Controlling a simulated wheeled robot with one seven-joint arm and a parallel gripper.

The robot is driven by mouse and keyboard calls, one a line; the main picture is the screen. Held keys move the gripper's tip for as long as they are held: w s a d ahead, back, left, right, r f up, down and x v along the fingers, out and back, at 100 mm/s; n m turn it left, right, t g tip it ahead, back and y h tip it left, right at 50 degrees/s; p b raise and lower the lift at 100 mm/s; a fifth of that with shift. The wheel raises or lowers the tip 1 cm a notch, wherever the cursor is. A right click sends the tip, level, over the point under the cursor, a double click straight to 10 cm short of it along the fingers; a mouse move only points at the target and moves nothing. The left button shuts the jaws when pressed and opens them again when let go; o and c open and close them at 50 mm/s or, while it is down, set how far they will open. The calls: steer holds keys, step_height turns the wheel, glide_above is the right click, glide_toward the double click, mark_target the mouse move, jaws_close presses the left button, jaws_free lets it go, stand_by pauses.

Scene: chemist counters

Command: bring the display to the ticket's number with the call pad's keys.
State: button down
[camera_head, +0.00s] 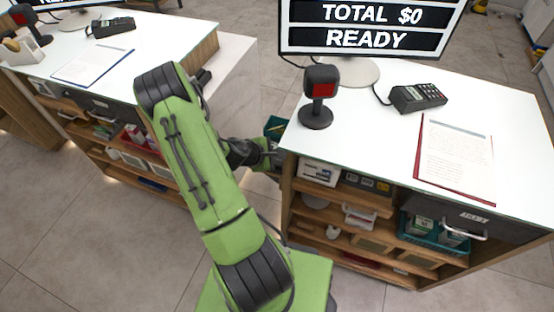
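No number ticket and no display showing a call number can be made out. A monitor (366,28) on the right counter reads "TOTAL $0" and "READY"; its top is cut off. A dark keypad device (418,97) lies to its right on a cable, and another keypad device (112,27) lies on the left counter. I cannot tell whether either is the call pad. My green arm reaches down the middle, and my gripper (271,154) is at the left end of the right counter, below its top. Its fingers are small and partly hidden, so their opening is unclear.
A scanner with a red face (319,96) stands at the right counter's (381,133) near left corner. A clipboard with paper (456,154) lies at its right. Shelves below hold boxes and a teal basket (433,232). The left counter (160,47) stands across a floor gap.

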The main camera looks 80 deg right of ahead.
steer(key=shift+f+b, duration=0.4)
steer(key=shift+f, duration=0.05)
stand_by(0.6)
steer(key=shift+r, duration=0.15)
steer(key=shift+r+p, duration=0.8)
step_height(320, 180, up, 5)
steer(key=p, duration=0.4)
steer(key=shift+r, duration=0.15)
stand_by(0.5)
